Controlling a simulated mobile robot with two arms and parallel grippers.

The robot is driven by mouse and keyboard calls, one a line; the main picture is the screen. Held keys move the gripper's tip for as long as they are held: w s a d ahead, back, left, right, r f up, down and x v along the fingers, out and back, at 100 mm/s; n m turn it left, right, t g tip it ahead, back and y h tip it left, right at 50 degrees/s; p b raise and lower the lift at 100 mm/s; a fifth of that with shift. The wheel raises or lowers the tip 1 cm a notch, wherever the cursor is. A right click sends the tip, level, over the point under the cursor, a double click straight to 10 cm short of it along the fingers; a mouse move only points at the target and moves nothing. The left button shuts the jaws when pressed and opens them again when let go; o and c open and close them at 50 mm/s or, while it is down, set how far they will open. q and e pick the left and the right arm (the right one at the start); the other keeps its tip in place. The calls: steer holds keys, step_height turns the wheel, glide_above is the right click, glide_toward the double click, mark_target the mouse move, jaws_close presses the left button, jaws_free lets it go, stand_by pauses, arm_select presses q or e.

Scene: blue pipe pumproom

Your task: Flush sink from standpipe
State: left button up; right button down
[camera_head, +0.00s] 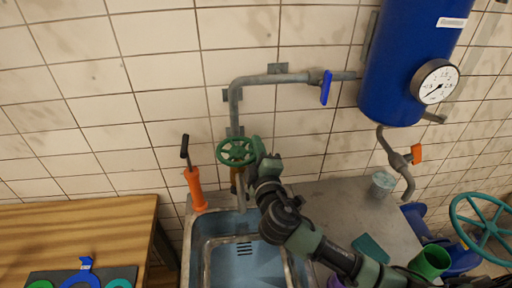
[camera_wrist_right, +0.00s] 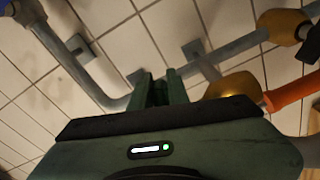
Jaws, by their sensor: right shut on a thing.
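A green handwheel (camera_head: 236,152) sits on the grey standpipe (camera_head: 234,110) at the wall behind the sink. My right gripper (camera_head: 257,149) is at the wheel's right edge and shut on its rim. Its green fingers also show in the right wrist view (camera_wrist_right: 160,88), where the grip itself is hidden by the gripper body. A brass valve body (camera_wrist_right: 232,85) shows beside them. Below the wheel, a spout (camera_head: 241,200) hangs over the blue-grey sink (camera_head: 222,258). I cannot tell whether water runs. A blue lever (camera_head: 326,87) hangs down on the upper pipe. My left gripper is out of view.
A wooden table (camera_head: 70,230) is at left. A blue tank (camera_head: 405,60) with a gauge (camera_head: 436,82), an orange-lever tap (camera_head: 416,154) and a glass (camera_head: 383,182) are at right. A large teal wheel (camera_head: 485,228) stands at far right.

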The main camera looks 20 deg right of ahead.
steer(key=shift+a, duration=0.1)
steer(key=c, duration=1.4)
jaws_free()
steer(key=shift+o, duration=0.2)
steer(key=shift+s+f, duration=0.15)
steer(key=shift+s, duration=0.15)
steer(key=s+a+b, duration=0.1)
steer(key=s+b, duration=0.2)
steer(key=s, duration=0.4)
steer(key=shift+c, duration=0.5)
